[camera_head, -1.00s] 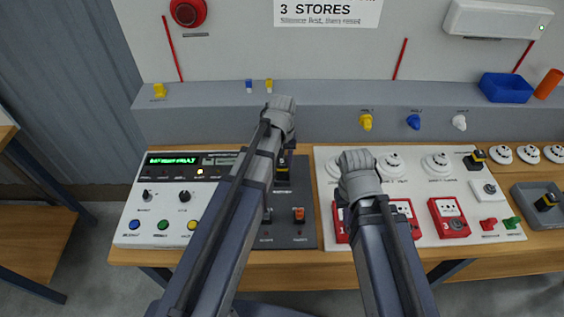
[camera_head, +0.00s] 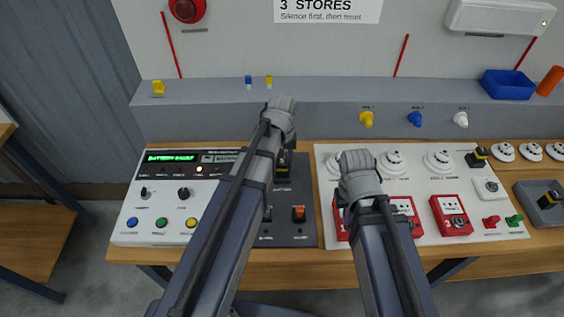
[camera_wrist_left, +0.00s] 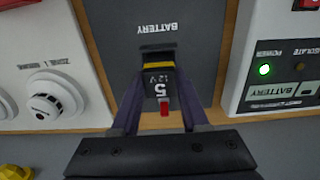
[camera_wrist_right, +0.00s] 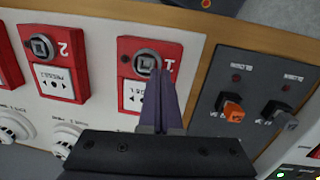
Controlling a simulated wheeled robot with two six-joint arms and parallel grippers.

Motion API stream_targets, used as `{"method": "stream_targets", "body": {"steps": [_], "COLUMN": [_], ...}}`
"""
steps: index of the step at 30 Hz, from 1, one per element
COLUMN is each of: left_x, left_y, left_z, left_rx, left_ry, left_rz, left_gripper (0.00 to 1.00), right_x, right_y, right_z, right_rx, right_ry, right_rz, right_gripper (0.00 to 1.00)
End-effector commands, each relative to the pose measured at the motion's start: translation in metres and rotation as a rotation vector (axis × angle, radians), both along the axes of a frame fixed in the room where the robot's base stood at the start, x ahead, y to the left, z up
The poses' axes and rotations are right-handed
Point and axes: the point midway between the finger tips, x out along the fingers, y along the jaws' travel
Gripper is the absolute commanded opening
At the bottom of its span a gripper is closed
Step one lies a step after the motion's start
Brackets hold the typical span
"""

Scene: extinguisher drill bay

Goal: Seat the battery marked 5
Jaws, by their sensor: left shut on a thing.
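The battery marked 5 (camera_wrist_left: 160,85) is black with a yellow band, a "12 V" label and a red tab. My left gripper (camera_wrist_left: 160,108) is shut on it, one finger on each side. The battery's far end is at the dark slot (camera_wrist_left: 158,48) under the upside-down word BATTERY on the dark grey panel (camera_wrist_left: 205,45); I cannot tell how deep it sits. In the head view the battery (camera_head: 284,165) is partly hidden by my left gripper (camera_head: 282,115). My right gripper (camera_wrist_right: 160,100) is shut and empty, over the red call point 1 (camera_wrist_right: 135,95).
The white control panel (camera_head: 130,205) left of the bay shows green text reading battery fault. Red call point 2 (camera_head: 451,215) is on the right board.

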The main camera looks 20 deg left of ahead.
Motion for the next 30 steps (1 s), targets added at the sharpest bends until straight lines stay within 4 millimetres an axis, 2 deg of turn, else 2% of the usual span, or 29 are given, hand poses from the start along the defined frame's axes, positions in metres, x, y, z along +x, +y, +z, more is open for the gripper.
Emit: {"method": "stream_targets", "body": {"steps": [30], "left_x": [-0.001], "left_y": [0.000], "left_z": [-0.019], "left_rx": [0.002], "left_ry": [0.002], "left_rz": [0.000], "left_gripper": [0.00], "right_x": [-0.003], "right_y": [0.000], "right_z": [-0.019], "right_rx": [0.003], "right_ry": [0.006], "right_rz": [-0.002], "right_gripper": [0.00]}}
